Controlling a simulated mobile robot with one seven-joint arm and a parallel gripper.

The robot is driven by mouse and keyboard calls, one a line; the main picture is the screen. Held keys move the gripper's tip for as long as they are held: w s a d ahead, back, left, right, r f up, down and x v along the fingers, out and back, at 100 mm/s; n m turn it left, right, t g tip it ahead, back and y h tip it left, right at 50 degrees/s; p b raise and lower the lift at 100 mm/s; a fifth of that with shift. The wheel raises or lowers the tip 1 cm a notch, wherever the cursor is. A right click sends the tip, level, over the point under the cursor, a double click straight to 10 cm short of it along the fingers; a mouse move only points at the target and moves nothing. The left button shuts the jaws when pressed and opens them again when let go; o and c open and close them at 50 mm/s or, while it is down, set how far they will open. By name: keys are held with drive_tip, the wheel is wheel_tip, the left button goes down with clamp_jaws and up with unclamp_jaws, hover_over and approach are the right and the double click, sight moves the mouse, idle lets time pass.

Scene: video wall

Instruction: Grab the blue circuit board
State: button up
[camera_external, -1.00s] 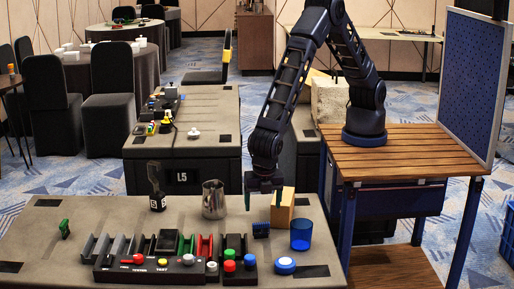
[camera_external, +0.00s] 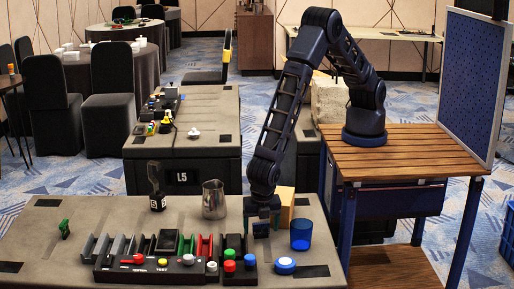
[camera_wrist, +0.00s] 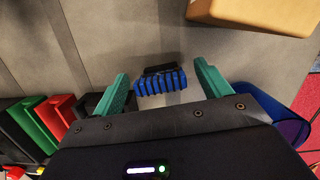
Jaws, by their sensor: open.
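The blue circuit board (camera_wrist: 162,82) stands on the grey table, with blue ribs and a dark part on its far side in the wrist view. In the external view the board (camera_external: 261,230) is a small dark blue shape partly hidden by my gripper (camera_external: 262,222). My gripper (camera_wrist: 160,92) is open, with a green finger on each side of the board in the wrist view. The fingers appear apart from the board, and nothing is held. I cannot tell exactly how far down the fingertips reach beside it.
A wooden block (camera_external: 287,205) stands close behind the board, and a blue cup (camera_external: 301,234) is to its right. A button panel (camera_external: 165,268) and coloured slots (camera_external: 187,244) lie to the left.

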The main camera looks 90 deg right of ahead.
drive_tip(key=c, duration=1)
drive_tip(key=shift+c, duration=0.2)
drive_tip(key=shift+r, duration=0.1)
